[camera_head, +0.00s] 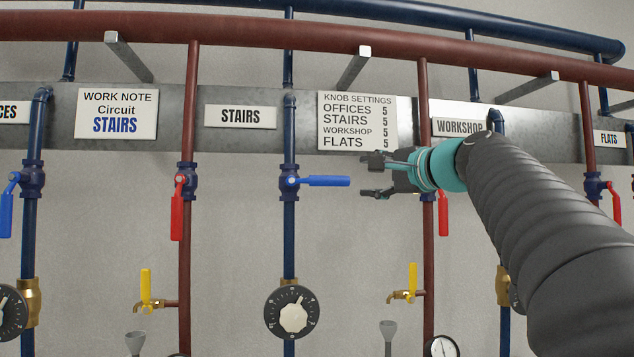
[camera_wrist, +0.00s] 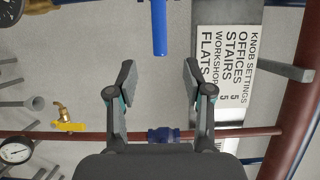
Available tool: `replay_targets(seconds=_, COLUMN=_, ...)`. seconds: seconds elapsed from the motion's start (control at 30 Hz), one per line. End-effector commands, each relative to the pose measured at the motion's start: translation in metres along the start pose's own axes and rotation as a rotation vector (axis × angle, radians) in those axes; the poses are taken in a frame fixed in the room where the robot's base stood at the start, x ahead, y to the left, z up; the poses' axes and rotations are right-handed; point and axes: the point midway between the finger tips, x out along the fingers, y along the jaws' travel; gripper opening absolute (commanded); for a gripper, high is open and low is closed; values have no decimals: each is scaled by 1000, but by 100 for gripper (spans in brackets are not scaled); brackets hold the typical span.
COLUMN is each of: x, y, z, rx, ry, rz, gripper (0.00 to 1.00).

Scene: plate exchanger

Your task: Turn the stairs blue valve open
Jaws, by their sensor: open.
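The stairs blue valve (camera_head: 290,181) sits on the dark blue vertical pipe below the STAIRS sign (camera_head: 241,116). Its blue lever handle (camera_head: 322,181) lies horizontal, across the pipe, with its free end to the right. My gripper (camera_head: 370,175) is open and empty, just right of the handle's free end and apart from it in the picture. In the wrist view the handle (camera_wrist: 159,28) is ahead of my gripper (camera_wrist: 159,78), lined up with the gap between the fingers. The handle's tip stops short of the fingertips there.
Red levers (camera_head: 177,208) hang down on the neighbouring red pipes (camera_head: 185,270). A black knob dial (camera_head: 291,313) is below the valve. Yellow-handled taps (camera_head: 146,288) and a gauge (camera_head: 441,347) are lower down. A knob settings sign (camera_head: 357,121) is above my gripper.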

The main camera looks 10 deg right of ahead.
Motion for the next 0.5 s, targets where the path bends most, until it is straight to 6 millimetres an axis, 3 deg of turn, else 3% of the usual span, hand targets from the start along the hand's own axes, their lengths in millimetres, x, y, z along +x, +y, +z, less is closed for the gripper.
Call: replay_targets(seconds=0.5, x=87, y=-1, z=2, rx=-1, ry=-4, rz=3, gripper=51)
